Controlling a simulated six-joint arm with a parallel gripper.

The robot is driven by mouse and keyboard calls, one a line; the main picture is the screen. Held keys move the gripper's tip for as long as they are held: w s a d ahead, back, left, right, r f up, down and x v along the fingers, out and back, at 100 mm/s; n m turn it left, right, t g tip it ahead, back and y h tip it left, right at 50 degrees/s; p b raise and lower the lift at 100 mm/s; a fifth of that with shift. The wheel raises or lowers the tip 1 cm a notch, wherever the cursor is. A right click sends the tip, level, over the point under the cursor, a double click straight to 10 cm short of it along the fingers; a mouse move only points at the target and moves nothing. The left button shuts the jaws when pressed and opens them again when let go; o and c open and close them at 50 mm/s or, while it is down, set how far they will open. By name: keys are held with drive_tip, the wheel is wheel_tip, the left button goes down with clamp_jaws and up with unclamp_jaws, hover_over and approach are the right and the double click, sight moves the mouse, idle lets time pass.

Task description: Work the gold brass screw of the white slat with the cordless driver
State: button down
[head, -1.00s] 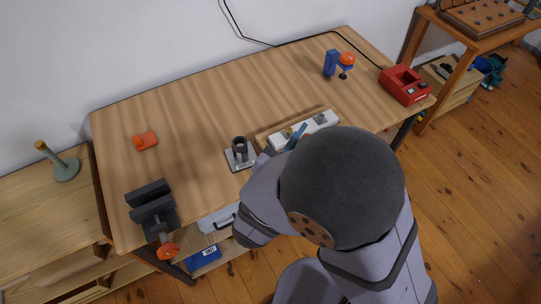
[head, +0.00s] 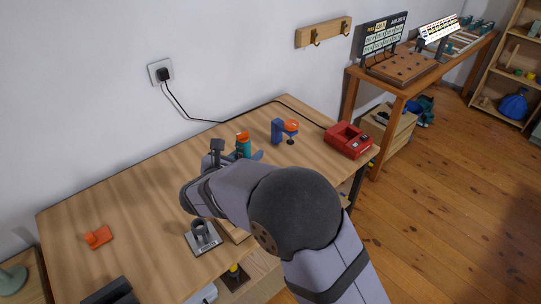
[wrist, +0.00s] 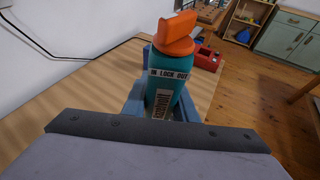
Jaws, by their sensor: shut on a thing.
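The cordless driver (head: 243,149) has a teal body and an orange top part. In the wrist view, the driver (wrist: 172,88) stands upright between my blue fingers, with a label reading "IN LOCK OUT" under its orange knob. My gripper (head: 243,157) is shut on it, over the far part of the workbench. The driver's tip is not visible. The white slat and its gold brass screw are hidden behind my arm in the head view and are not seen in the wrist view.
A grey holder on a plate (head: 204,238) stands left of my arm. An orange item (head: 98,237) lies at the left of the bench. A blue and orange clamp-like tool (head: 284,131) and a red charger (head: 348,140) stand at the far right. A black cord runs along the wall.

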drive_tip(key=shift+a+f+n+y, duration=0.15)
drive_tip(key=shift+a+n+y, duration=0.35)
drive_tip(key=shift+n, duration=0.4)
drive_tip(key=shift+d, duration=0.1)
wheel_tip(320, 180, down, 6)
drive_tip(key=b, duration=0.6)
drive_tip(key=shift+f, duration=0.25)
drive_tip(key=shift+f+b, duration=1)
drive_tip(key=shift+b, duration=0.05)
idle(3.2)
drive_tip(key=shift+r, duration=0.15)
wheel_tip(320, 180, up, 7)
drive_tip(key=p, duration=0.5)
idle(0.5)
